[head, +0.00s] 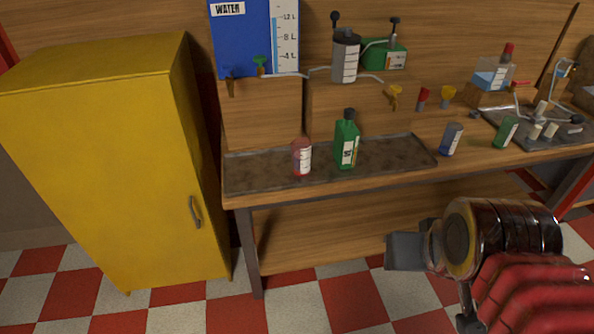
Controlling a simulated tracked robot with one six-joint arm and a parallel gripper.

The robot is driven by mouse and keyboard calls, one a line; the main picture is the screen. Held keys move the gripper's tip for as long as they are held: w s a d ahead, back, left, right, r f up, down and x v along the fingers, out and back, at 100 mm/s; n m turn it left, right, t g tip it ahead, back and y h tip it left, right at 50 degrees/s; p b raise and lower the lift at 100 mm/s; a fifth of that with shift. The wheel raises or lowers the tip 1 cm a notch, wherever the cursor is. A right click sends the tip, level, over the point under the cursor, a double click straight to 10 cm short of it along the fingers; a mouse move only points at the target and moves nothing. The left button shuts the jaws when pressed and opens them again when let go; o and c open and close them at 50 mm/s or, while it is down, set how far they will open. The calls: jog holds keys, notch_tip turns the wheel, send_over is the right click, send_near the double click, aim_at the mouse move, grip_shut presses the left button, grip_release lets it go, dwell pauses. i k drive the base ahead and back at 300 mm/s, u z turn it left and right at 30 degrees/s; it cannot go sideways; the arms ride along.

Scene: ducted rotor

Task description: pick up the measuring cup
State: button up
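No single object is plain to me as the measuring cup. A small pinkish-red container (301,160) with pale markings stands on the dark tray at the left of the bench; it may be the cup. A clear vessel with blue liquid (490,78) stands on a wooden block at the back right. My gripper (406,251) is at lower right, in front of the bench and apart from these objects. It shows as a grey block at the end of my arm; whether its fingers are open is unclear, and I see nothing held.
A green bottle (346,145) stands right of the pinkish container on the dark tray (395,158). A blue-grey container (451,139) and a small green one (506,132) stand farther right. A yellow cabinet (110,170) is at left; a blue water tank (240,45) is behind.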

aim_at(301, 147)
jog(key=z, duration=0.05)
jog(key=k, duration=0.3)
jog(key=u, duration=1.1)
jog(key=i, duration=1.45)
jog(key=u, duration=0.05)
